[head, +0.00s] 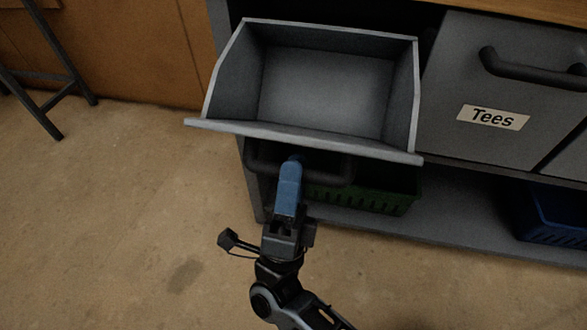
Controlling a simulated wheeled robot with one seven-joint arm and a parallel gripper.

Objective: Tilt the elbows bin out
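A grey, open-topped bin (325,85) is tilted out of the left bay of the cabinet, and its inside looks empty. Its front face and any label are turned out of sight, so I cannot read whether it is the elbows bin. Its dark bar handle (335,170) shows below the front lip. My gripper (292,164), with blue fingers, is at the handle just under the lip. The fingers overlap in this view, so I cannot tell whether they are closed around the bar.
A closed bin labelled Tees (493,117) with a dark handle is to the right. A green basket (375,198) and a blue basket (550,222) stand on the low shelf. A dark metal stand (45,95) is at far left.

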